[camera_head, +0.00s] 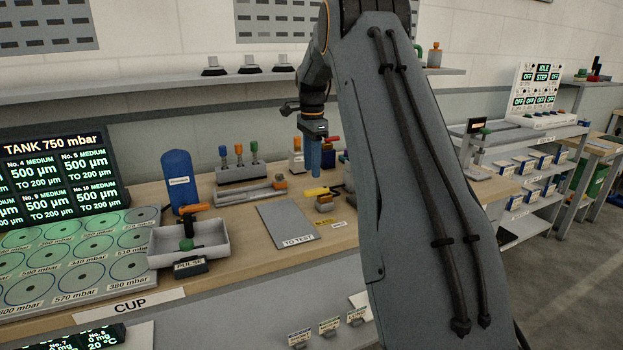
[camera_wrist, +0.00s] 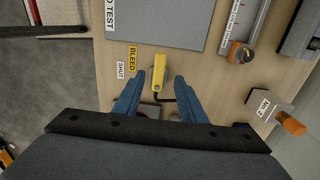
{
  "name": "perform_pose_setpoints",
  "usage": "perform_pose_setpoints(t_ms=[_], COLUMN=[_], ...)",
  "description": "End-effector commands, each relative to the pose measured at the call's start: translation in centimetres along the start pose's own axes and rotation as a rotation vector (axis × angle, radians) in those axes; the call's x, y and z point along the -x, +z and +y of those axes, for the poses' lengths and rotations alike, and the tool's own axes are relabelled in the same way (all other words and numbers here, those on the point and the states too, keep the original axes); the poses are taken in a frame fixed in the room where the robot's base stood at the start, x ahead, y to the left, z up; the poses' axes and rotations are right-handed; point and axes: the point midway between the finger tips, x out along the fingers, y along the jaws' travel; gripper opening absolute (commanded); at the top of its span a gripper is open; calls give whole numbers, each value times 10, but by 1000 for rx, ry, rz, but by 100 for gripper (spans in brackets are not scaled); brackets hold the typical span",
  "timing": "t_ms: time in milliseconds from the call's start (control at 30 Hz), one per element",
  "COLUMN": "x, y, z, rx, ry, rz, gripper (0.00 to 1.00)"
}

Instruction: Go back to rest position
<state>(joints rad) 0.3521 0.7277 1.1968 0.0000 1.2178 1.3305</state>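My gripper (camera_head: 313,174) hangs over the wooden bench, pointing down, with blue fingers. In the wrist view my gripper (camera_wrist: 158,82) has its two fingers spread apart with nothing held between them. A yellow lever (camera_wrist: 158,72) shows between and just beyond the fingertips, with a yellow BLEED label and a white SHUT label to its left. In the head view the yellow lever (camera_head: 316,191) lies on the bench just below the fingertips, apart from them.
A grey TO TEST plate (camera_head: 287,224) lies flat on the bench. A rack with coloured-top tools (camera_head: 240,170), a blue cylinder (camera_head: 178,180) and a grey tray (camera_head: 206,251) stand left of my gripper. A wall shelf (camera_head: 150,91) runs behind my arm. An orange-handled valve (camera_wrist: 290,123) sits right in the wrist view.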

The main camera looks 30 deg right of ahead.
Motion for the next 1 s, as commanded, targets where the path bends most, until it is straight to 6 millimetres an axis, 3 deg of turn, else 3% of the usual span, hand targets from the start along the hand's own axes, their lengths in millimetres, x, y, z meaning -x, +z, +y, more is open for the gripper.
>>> perform_pose_setpoints(t_ms=[667,767,867,1000], x=[7,5,-1,-15], y=[2,16,41,86], z=[2,10,30,74], rx=[11,77,214,481], ry=[1,-1,-5,-13], rz=[0,0,1,5], gripper=[38,38,38,38])
